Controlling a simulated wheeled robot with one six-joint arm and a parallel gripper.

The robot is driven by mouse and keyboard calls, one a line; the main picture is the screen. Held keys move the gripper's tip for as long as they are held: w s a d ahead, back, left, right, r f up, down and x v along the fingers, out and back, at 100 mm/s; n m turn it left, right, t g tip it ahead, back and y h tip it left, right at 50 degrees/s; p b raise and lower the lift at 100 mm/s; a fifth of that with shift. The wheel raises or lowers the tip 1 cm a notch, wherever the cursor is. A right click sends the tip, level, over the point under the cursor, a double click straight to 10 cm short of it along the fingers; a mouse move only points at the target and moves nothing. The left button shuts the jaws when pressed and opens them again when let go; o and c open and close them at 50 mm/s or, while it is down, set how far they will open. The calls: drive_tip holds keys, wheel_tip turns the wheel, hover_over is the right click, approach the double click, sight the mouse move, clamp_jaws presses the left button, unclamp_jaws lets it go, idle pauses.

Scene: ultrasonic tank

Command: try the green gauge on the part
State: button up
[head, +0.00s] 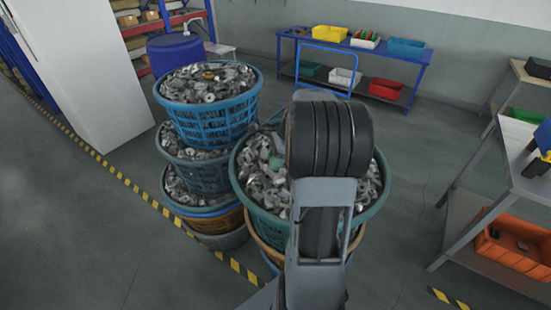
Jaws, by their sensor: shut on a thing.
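A small green piece (275,162), which may be the green gauge, shows among the grey metal parts in the green basket (237,180), just left of my arm. Its shape is too small to make out. I cannot tell whether it lies on the parts or is held above them. A brownish ring-like piece (210,75) lies on top of the heap in the blue basket (205,125); I cannot tell which piece is the task's part. My arm's thick black joint covers the right of the green basket, and my gripper is hidden behind it.
Baskets are stacked under both full ones. A blue table (425,65) with coloured bins stands at the back. A grey workbench (520,165) is at right, with an orange crate (515,255) below. A blue drum (175,52) stands behind the baskets. Floor at left is clear.

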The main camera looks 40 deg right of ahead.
drive_tip(key=shift+f+b, duration=0.65)
drive_tip(key=shift+f, duration=0.5)
idle(1.7)
drive_tip(key=shift+r, duration=0.15)
drive_tip(key=shift+r+p, duration=2.15)
drive_tip(key=shift+r, duration=0.1)
wheel_tip(320, 180, up, 3)
drive_tip(key=shift+f+p, duration=0.2)
drive_tip(key=shift+p, duration=1)
drive_tip(key=shift+r, duration=0.7)
